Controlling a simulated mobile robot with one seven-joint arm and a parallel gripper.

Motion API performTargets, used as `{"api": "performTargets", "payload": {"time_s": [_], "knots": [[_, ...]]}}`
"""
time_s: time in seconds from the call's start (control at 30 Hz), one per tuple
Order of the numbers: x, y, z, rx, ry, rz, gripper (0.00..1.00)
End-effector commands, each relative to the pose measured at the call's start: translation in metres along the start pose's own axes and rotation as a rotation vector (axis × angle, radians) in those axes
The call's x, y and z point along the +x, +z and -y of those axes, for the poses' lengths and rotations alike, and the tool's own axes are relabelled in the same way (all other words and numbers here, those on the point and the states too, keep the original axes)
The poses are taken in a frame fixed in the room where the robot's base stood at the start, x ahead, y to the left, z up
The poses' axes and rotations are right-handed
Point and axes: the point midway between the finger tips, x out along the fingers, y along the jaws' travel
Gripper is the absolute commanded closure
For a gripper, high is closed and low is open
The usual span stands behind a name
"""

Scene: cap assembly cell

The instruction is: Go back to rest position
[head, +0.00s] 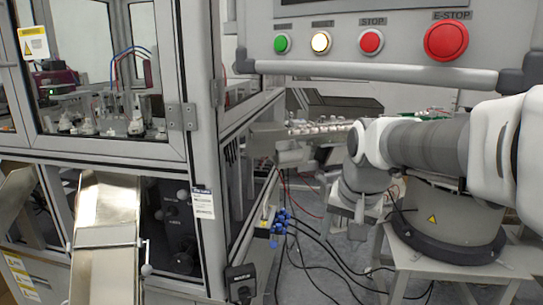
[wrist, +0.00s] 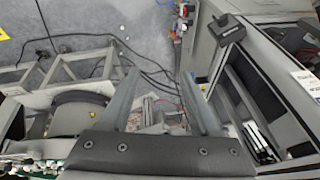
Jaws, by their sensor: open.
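My gripper (head: 350,222) hangs at the end of my white and grey arm, right of the machine cabinet and below the control panel. In the wrist view my gripper (wrist: 160,88) shows two grey fingers set well apart. They are open with nothing between them. Below and beyond the fingers are the grey floor, cables and part of a metal frame. The fingers touch nothing that I can see.
The cabinet (head: 188,158) with glass doors stands at left, a metal chute (head: 106,215) at its front. The control panel (head: 345,75) with its buttons hangs above my arm. Cables (head: 318,262) lie on the floor. A metal frame (wrist: 68,72) stands left in the wrist view.

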Motion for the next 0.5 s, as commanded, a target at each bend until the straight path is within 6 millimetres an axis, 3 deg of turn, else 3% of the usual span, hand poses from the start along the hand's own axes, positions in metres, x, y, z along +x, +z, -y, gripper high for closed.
{"api": "performTargets", "payload": {"time_s": [0.2,0.5], "knots": [[-0.032,0.061,-0.028,-0.137,-0.025,-0.049,0.37],[-0.042,0.136,-0.060,-0.311,-0.008,-0.113,0.37]]}}
